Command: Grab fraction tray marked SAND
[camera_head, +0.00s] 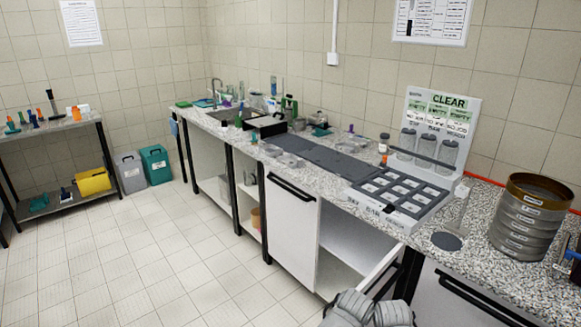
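No SAND marking can be read in the head view, so I cannot tell which item is the fraction tray marked SAND. A light rack with dark, labelled compartments (400,192) lies on the speckled counter at the centre right; its small labels are too blurred to read. Shallow clear dishes (288,160) sit farther back near the counter's front edge. Grey rounded parts (370,311) of my own body show at the bottom edge. No gripper fingertips are visible, and neither gripper can be made out.
A sieve stack (527,222) stands on the right of the counter. A stand marked CLEAR (440,118) with jars is behind the rack. Dark mats (337,162) lie left of the rack. The tiled floor (140,255) at left is clear.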

